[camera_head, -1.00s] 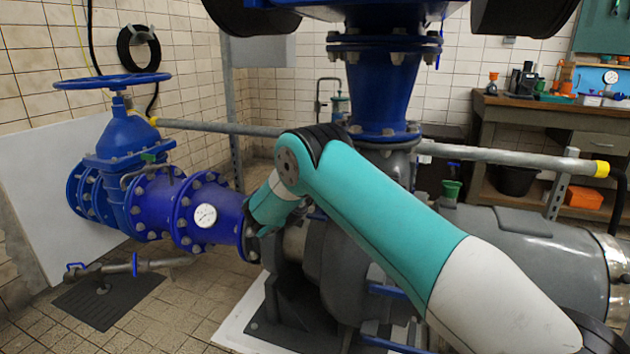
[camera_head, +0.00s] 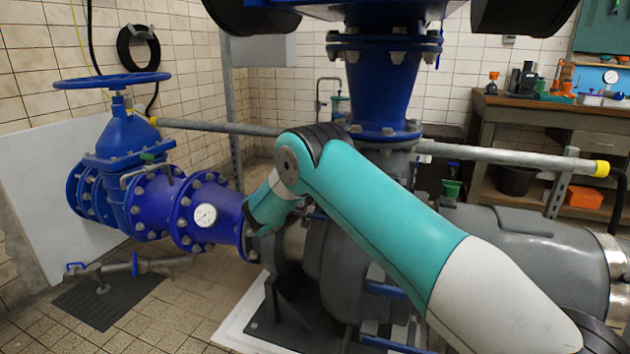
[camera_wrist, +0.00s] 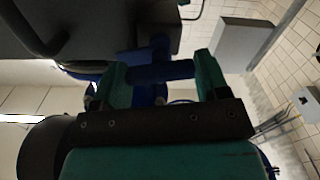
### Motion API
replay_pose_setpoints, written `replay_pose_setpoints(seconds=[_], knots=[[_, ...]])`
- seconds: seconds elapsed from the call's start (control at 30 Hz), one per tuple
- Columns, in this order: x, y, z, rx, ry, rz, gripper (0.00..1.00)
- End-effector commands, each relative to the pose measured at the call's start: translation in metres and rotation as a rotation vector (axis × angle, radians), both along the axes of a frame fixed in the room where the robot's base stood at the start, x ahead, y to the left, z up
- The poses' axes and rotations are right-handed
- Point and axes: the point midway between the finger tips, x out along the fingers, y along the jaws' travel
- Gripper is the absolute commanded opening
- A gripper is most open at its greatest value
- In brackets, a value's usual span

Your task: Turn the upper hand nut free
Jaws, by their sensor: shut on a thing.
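In the wrist view my gripper (camera_wrist: 161,66) has its two teal fingers on either end of a blue bar-shaped hand nut (camera_wrist: 160,73). The fingers are shut on it. A blue stem (camera_wrist: 160,48) rises from the bar beside a dark block (camera_wrist: 110,30). In the head view my teal arm reaches over the grey pump housing (camera_head: 345,260), and the gripper and nut are hidden behind it. Whether the nut is still threaded cannot be told.
A blue pipe with a gauge (camera_head: 204,215) and a valve with a blue handwheel (camera_head: 113,81) stand at left. A blue vertical pipe (camera_head: 383,95) rises close behind my arm. A grey rail (camera_head: 500,155) runs behind. A workbench (camera_head: 545,115) stands at back right.

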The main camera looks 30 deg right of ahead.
Motion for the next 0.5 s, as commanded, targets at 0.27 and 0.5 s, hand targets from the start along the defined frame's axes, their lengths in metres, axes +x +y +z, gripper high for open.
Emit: replay_pose_setpoints(seconds=[0.27,0.5], knots=[[-0.0007,0.0001,-0.0002,-0.158,0.205,-0.001,0.44],[-0.0007,0.0001,0.0004,-0.298,0.385,-0.001,0.44]])
